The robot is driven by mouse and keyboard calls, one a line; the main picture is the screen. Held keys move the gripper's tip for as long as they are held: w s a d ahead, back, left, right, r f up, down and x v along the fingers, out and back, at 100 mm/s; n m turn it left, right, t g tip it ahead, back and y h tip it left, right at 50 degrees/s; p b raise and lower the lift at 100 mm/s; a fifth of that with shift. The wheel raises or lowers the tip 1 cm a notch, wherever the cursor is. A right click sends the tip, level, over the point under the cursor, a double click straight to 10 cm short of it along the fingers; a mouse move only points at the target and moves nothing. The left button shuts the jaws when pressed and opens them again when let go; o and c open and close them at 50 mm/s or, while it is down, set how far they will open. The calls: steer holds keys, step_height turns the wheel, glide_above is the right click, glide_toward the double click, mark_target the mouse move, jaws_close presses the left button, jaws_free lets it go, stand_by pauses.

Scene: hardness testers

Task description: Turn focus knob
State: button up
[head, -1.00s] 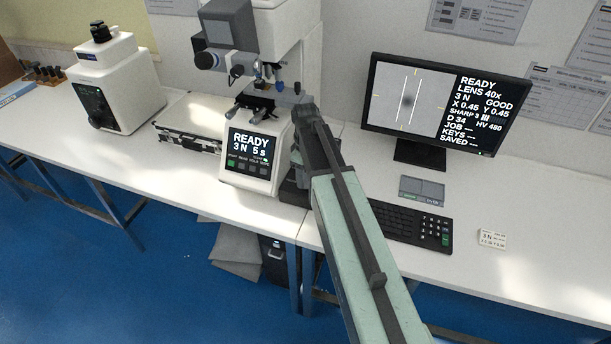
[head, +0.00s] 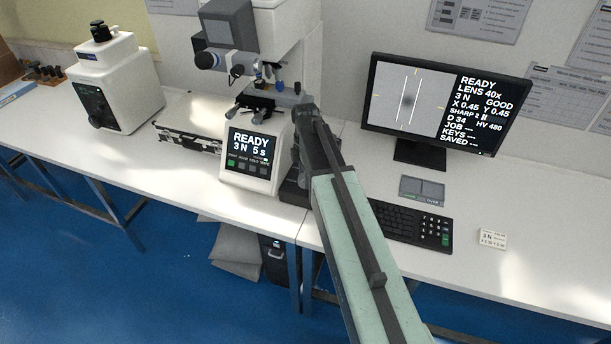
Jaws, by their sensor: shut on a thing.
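The white hardness tester (head: 288,32) stands on the bench, with a grey head and a stage above its base. Its front screen (head: 250,148) reads READY, 3 N, 5 s. My arm reaches in from the lower right, and my dark gripper (head: 297,172) is at the right side of the tester's base. The gripper is shut on the focus knob there, though the knob and the fingertips are mostly hidden by my wrist. The monitor (head: 440,105) reads READY, LENS 40x, SHARP 2 with two bars, D 34, HV 480, and shows a dark blurred spot between white lines.
A keyboard (head: 410,222) and a small grey pad (head: 425,190) lie right of my arm. A black-edged case (head: 187,138) and a second white machine (head: 105,80) stand left. Bench between them is clear.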

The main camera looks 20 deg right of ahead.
steer(key=shift+n, duration=0.4)
steer(key=o, duration=1.4)
steer(key=shift+c, duration=0.2)
step_height(320, 180, up, 8)
steer(key=p, duration=0.8)
steer(key=shift+f, duration=0.1)
